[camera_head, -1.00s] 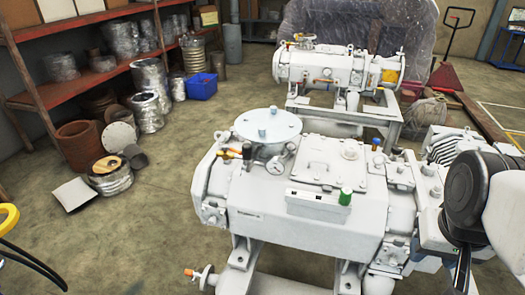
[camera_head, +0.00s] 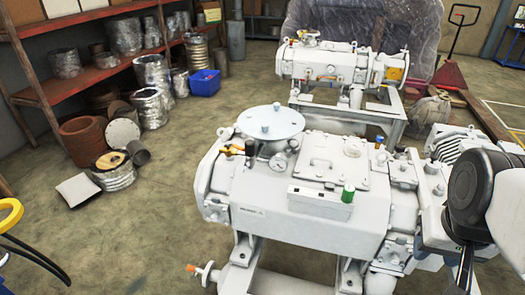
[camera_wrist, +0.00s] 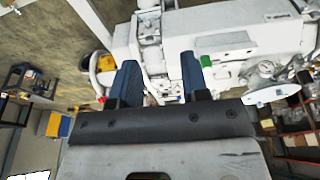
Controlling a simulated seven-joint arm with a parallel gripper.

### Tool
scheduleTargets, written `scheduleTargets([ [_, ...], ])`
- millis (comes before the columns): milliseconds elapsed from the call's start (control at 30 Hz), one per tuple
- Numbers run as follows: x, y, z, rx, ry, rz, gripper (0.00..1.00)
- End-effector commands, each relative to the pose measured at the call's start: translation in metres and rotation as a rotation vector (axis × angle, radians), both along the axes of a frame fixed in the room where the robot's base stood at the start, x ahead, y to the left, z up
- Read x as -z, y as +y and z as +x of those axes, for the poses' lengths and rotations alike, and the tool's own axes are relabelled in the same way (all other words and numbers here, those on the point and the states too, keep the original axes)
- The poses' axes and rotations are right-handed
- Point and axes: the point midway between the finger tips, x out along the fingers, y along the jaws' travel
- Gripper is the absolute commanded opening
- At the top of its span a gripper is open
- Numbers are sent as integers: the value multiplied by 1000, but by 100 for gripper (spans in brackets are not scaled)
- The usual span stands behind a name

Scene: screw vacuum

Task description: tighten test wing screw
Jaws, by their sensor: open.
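The white vacuum pump (camera_head: 300,222) stands in the middle of the head view, with a round lid, a gauge and small fittings on top. I cannot pick out a wing screw for certain among its small fittings. A green cap (camera_head: 347,193) sits on the pump's front top edge and also shows in the wrist view (camera_wrist: 206,61). A blue-topped fitting (camera_head: 379,143) stands farther back. My gripper (camera_wrist: 159,78) is open, with two blue fingers apart and nothing seen held between them. In the head view it hangs at the right edge, beside the pump; its fingertips are unclear there.
A second white pump (camera_head: 335,68) stands on a frame behind. An orange shelf (camera_head: 75,83) with wrapped cylinders is at the left, and pots and rolls lie on the floor near it. A blue bin (camera_head: 204,82) stands by the shelf. Floor between shelf and pump is clear.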

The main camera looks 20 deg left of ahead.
Motion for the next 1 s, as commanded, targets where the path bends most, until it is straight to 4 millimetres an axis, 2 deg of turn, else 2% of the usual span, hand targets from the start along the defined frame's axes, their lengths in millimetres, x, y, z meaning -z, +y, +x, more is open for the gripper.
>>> scheduleTargets([
  [167, 0, 4, 6, -8, -13, 7, 32],
  [367, 1, 23, 33, -41, -80, 45, 32],
  [567, 3, 63, 81, -91, -207, 116, 32],
  [800, 5, 123, 141, -130, -380, 210, 32],
  [1000, 10, 174, 183, -138, -518, 276, 32],
])
